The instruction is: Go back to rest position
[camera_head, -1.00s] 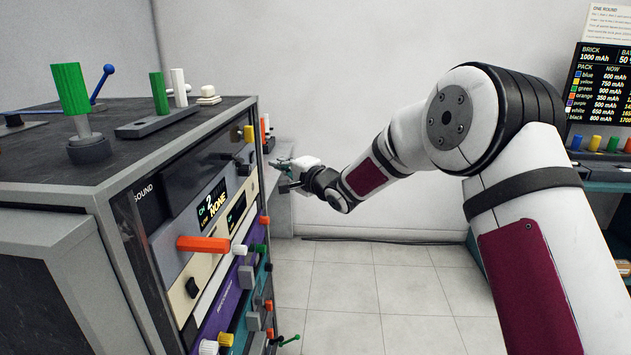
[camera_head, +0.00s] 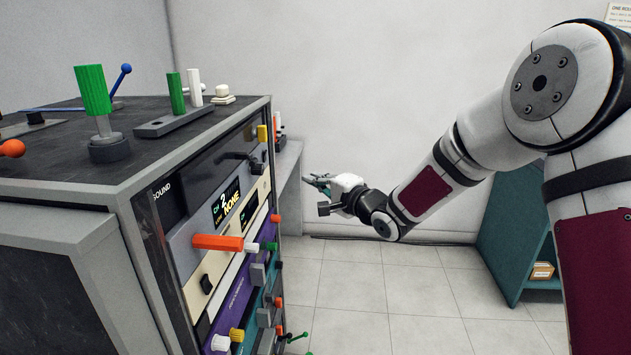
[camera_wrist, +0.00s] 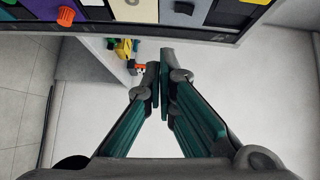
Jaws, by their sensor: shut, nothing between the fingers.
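My gripper (camera_head: 318,183) shows in the head view at the end of my white arm, just right of the console's front face and apart from it. In the wrist view my gripper (camera_wrist: 161,72) points toward the console's edge, its two teal and grey fingers together with nothing between them. The console (camera_head: 50,180) is a dark-topped grey cabinet with a front of coloured panels, knobs and a display (camera_head: 226,203) reading "NONE". An orange handle (camera_head: 217,242) sticks out from its front.
On the console top stand a green lever (camera_head: 93,90), a blue-knobbed lever (camera_head: 125,70) and a switch block (camera_head: 170,122). A teal shelf (camera_head: 520,240) stands at right, with a small box (camera_head: 542,270). The tiled floor (camera_head: 400,290) between is clear.

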